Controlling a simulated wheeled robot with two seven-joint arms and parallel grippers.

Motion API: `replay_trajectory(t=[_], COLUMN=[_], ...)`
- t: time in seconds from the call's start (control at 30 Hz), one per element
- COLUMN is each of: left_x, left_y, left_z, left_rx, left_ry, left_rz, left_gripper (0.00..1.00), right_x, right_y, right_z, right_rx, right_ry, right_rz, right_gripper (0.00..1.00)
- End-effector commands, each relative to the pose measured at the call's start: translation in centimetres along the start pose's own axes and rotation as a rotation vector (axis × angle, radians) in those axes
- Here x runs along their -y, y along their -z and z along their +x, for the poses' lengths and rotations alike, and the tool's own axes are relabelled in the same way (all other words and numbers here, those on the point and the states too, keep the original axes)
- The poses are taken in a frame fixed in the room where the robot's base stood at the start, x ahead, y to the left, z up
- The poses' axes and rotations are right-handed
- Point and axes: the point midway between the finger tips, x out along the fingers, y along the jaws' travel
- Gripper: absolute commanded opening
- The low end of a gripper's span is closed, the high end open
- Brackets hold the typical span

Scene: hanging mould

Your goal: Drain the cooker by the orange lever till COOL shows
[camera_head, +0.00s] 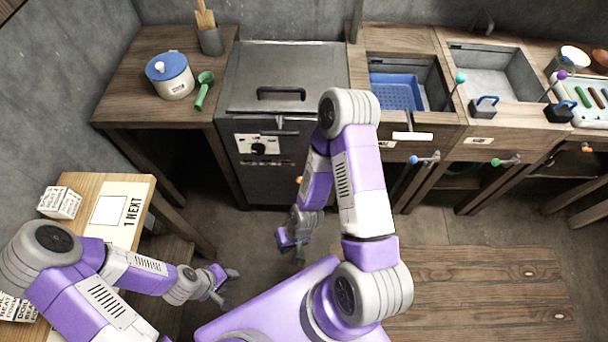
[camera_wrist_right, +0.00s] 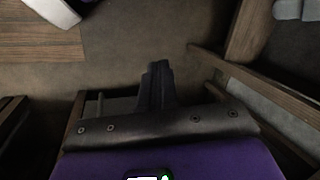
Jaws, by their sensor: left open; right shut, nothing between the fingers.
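The cooker (camera_head: 285,75) is a grey metal box with a flat lid and a dark bar handle, at the back centre of the head view. Its front has a white panel with a black knob (camera_head: 258,148); no COOL sign is readable. A small orange part (camera_head: 299,180), perhaps the lever's end, shows low at the cooker's right front; my right arm hides much around it. My right gripper (camera_head: 291,248) is shut and empty, low over the floor in front of the cooker. It also shows in the wrist view (camera_wrist_right: 155,85). My left gripper (camera_head: 229,287) is open and empty, right of the side table.
The side table (camera_head: 150,190) at left holds a "1 NEXT" card and white boxes. The left counter (camera_head: 125,90) carries a blue-lidded pot (camera_head: 170,75) and a green scoop (camera_head: 203,90). Sinks with coloured levers stand right. A slatted wooden platform (camera_head: 480,300) lies front right.

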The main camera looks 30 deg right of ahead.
Motion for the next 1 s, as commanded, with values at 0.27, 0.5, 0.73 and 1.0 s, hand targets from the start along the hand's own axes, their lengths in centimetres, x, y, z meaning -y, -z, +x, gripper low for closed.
replay_trajectory(t=[0.27,0.5,0.73,1.0], left_x=[-0.6,-0.9,-1.0,-1.0], left_y=[0.0,-0.1,-0.1,-0.1], left_z=[-1.5,-2.5,-2.6,-2.6], left_rx=[-0.001,-0.001,-0.001,-0.001], left_ry=[0.000,0.000,0.000,0.000], left_rz=[0.000,0.000,0.000,0.000], left_gripper=[0.43,0.43,0.43,0.43], right_x=[-9.0,-16.3,-18.8,-18.7], right_y=[10.0,19.1,22.2,22.2], right_z=[-2.7,-8.9,-11.9,-11.8], right_rx=[-0.015,-0.184,-0.296,-0.295], right_ry=[-0.022,0.165,0.235,0.235], right_rz=[0.196,0.287,0.277,0.275], right_gripper=[0.00,0.00,0.00,0.00])
